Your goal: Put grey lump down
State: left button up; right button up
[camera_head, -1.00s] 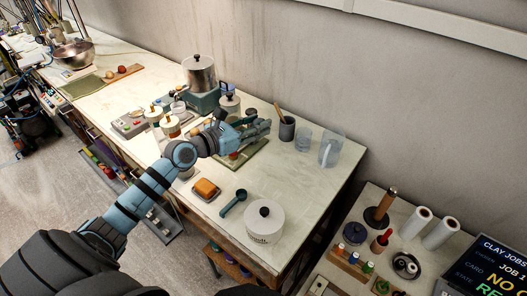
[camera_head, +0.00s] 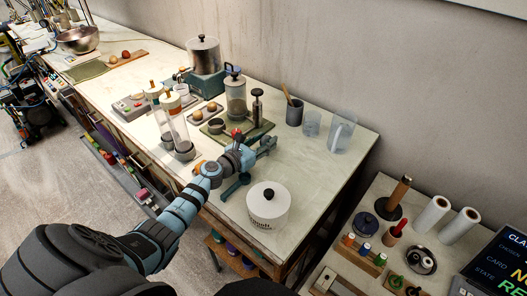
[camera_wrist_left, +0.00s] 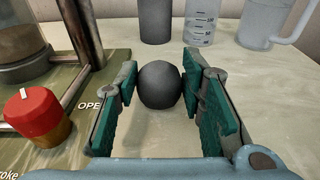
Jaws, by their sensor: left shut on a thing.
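The grey lump (camera_wrist_left: 160,86) is a dark, round ball between the two green-padded fingers of my left gripper (camera_wrist_left: 165,105) in the left wrist view. The fingers are shut on it. In the head view my left gripper (camera_head: 268,148) is over the worktable (camera_head: 325,170), just right of the green mat (camera_head: 262,128). The lump cannot be made out clearly there. Whether it touches the tabletop is hard to tell. My right gripper is not in view.
A grey cup with tools (camera_head: 294,113), a clear beaker (camera_head: 312,123) and a clear pitcher (camera_head: 341,134) stand behind. A white lidded pot (camera_head: 268,207) and a blue-green scoop (camera_head: 236,187) are nearer. A red knob (camera_wrist_left: 26,105) is close on the left. Bare tabletop lies to the right.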

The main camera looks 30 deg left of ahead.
pick_arm(q)
jog(key=shift+f, duration=0.3)
jog(key=o, duration=1.3)
